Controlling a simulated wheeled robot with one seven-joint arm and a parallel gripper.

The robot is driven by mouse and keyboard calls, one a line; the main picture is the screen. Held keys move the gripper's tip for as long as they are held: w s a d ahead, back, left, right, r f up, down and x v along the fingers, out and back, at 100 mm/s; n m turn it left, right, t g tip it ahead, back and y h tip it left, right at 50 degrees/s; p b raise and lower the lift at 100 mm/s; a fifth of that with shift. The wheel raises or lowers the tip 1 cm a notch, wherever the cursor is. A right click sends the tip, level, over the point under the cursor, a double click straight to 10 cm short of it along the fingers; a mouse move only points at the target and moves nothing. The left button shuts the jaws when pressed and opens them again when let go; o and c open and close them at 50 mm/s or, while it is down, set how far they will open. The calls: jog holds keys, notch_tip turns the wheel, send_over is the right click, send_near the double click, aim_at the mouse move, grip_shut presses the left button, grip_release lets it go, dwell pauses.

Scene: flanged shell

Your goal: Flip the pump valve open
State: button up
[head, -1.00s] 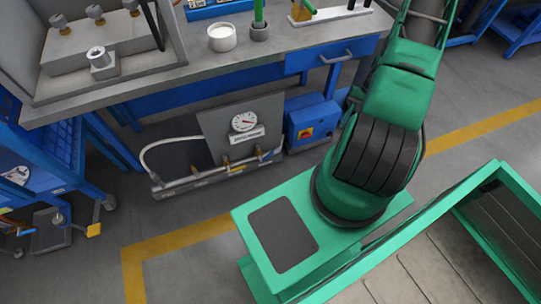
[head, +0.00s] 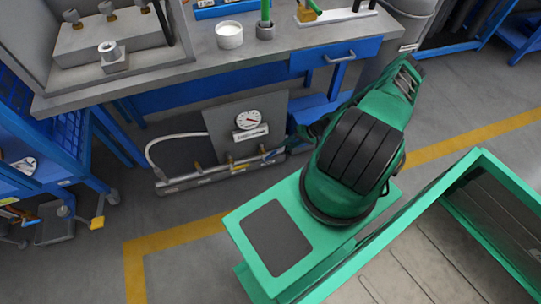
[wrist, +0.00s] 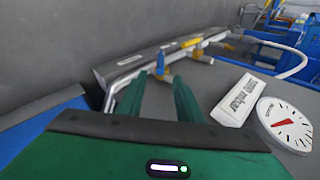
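The pump rig stands on the floor under the bench, with a grey panel (head: 222,122), a round white gauge (head: 248,119) and a pipe (head: 205,174) carrying small brass valves (head: 231,162). In the wrist view the gauge (wrist: 284,125) is at the lower right and the pipe (wrist: 128,66) runs behind my fingers. A valve with a blue handle (wrist: 162,66) shows just beyond and between my fingertips. A yellow handle (wrist: 191,42) lies farther along the pipe. My gripper (wrist: 161,80) is open, its two green fingers apart. I cannot tell whether they touch the valve.
A white hose (head: 150,150) loops at the rig's left end. The workbench (head: 180,75) and its blue drawer (head: 335,57) are above the rig. A blue cart (head: 45,150) stands at the left. The floor in front of the rig (head: 185,208) is clear.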

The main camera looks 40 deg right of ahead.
aim_at(273, 154)
jog(key=x, duration=1)
jog(key=shift+a+f, duration=0.25)
jog(key=shift+a, duration=0.1)
jog(key=shift+c, duration=0.4)
grip_shut()
